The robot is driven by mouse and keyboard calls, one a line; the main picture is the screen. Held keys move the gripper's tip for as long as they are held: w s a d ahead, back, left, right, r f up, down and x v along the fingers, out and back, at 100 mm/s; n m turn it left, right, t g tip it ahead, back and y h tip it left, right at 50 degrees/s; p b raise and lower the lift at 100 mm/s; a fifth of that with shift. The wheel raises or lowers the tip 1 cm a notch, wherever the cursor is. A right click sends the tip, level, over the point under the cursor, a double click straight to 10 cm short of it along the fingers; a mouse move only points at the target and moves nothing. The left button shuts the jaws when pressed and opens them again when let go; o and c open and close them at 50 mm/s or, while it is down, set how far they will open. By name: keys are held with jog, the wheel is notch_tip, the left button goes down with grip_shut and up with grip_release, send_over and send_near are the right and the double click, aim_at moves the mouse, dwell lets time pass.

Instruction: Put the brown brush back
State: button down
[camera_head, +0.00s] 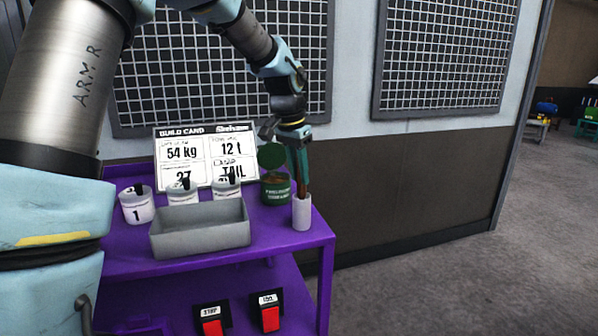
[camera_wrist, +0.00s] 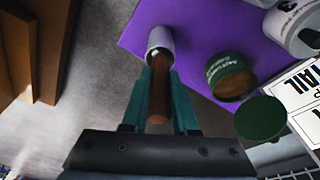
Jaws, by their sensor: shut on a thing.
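The brown brush (camera_head: 303,186) is upright between the fingers of my gripper (camera_head: 299,164). In the wrist view its brown handle (camera_wrist: 158,98) lies between the two teal fingers (camera_wrist: 160,88). A white cylindrical holder (camera_head: 302,213) stands at the right front corner of the purple cart top. The brush's lower end meets the mouth of the holder and appears to be inside it; the bristles are hidden. The holder also shows in the wrist view (camera_wrist: 160,39), just beyond the fingertips. My gripper is above the holder.
A green tin (camera_head: 276,190) with brown contents stands close left of the holder, its round green lid (camera_head: 271,156) raised. A grey tray (camera_head: 200,232), several white numbered pots (camera_head: 136,205) and a build card (camera_head: 204,158) fill the purple cart (camera_head: 283,246). Open floor lies right.

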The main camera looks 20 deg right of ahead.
jog(key=shift+b+x, duration=0.55)
jog(key=shift+x, duration=0.45)
dwell(0.3)
jog(key=c, duration=0.6)
grip_release()
jog(key=shift+s+a, duration=0.1)
jog(key=shift+a, duration=0.1)
jog(key=w+b+v, duration=0.1)
jog(key=v, duration=0.9)
jog(key=shift+s+r, duration=0.45)
jog(key=shift+s, duration=0.05)
